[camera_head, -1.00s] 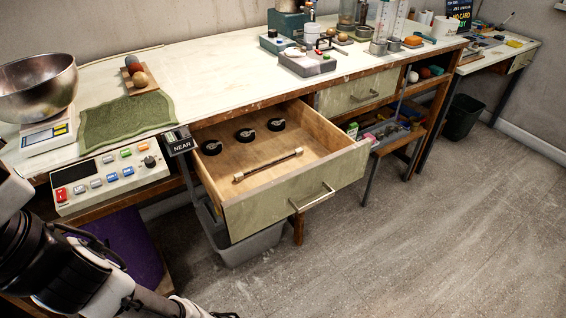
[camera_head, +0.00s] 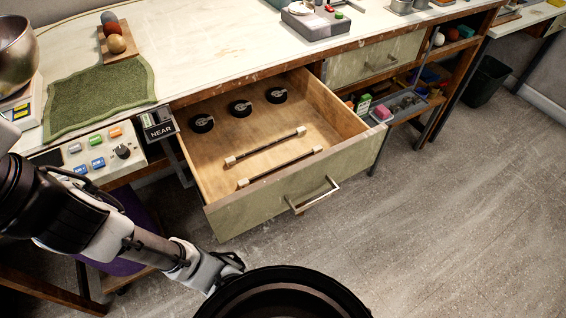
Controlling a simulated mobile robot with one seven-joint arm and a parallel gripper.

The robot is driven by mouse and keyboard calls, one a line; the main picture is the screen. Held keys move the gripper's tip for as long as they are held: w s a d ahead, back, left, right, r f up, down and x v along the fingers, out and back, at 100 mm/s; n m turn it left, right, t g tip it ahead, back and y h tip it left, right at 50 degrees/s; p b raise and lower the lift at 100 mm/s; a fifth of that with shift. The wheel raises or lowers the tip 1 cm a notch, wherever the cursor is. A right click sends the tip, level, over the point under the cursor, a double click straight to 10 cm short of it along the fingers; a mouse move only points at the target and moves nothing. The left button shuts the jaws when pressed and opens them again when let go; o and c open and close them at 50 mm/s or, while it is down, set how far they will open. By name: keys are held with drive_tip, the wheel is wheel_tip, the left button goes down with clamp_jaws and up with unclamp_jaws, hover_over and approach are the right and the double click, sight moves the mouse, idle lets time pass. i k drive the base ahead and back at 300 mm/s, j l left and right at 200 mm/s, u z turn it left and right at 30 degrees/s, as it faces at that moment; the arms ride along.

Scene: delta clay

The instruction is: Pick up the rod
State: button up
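Two thin dark rods with pale end pieces lie roughly parallel on the floor of the open drawer (camera_head: 225,165). The farther rod (camera_head: 266,146) lies near the middle. The nearer rod (camera_head: 280,167) lies close to the drawer's green front panel. I cannot tell which one the task means. My gripper (camera_head: 232,263) is low in front of the drawer, outside it and apart from both rods. Its fingers are small and dark in this view, so I cannot tell whether they are open or shut.
Three black round pieces (camera_head: 240,107) sit at the back of the drawer. The drawer's handle (camera_head: 315,196) sticks out in front. The floor (camera_head: 450,230) at right is clear.

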sight(243, 183)
drive_tip(key=k+j, duration=0.1)
drive_tip(key=j, duration=0.85)
drive_tip(key=k+j+z, duration=0.1)
drive_tip(key=j, duration=0.35)
drive_tip(key=k+j, duration=0.15)
drive_tip(key=j, duration=0.35)
drive_tip(key=k+j, duration=0.1)
drive_tip(key=j, duration=0.35)
drive_tip(key=z, duration=1.25)
drive_tip(key=i+j, duration=0.75)
drive_tip(key=i+l+z, duration=0.05)
drive_tip(key=i, duration=0.05)
